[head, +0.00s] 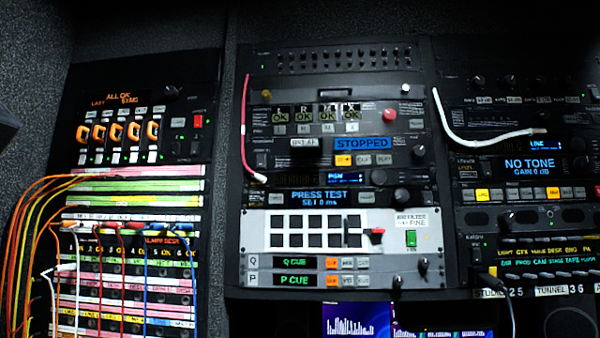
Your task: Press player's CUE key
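A unit in the middle rack has a blue display (362,143) reading STOPPED; it looks like the player. The print on these keys is too small to read surely, so I cannot tell for certain which is CUE. A tape label (304,142) left of the display appears to read BREAK. My gripper is not in view.
A pink cable (243,130) hangs at the rack's left. Patch cables (40,220) crowd the left rack; a white cable (460,137) crosses the right.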

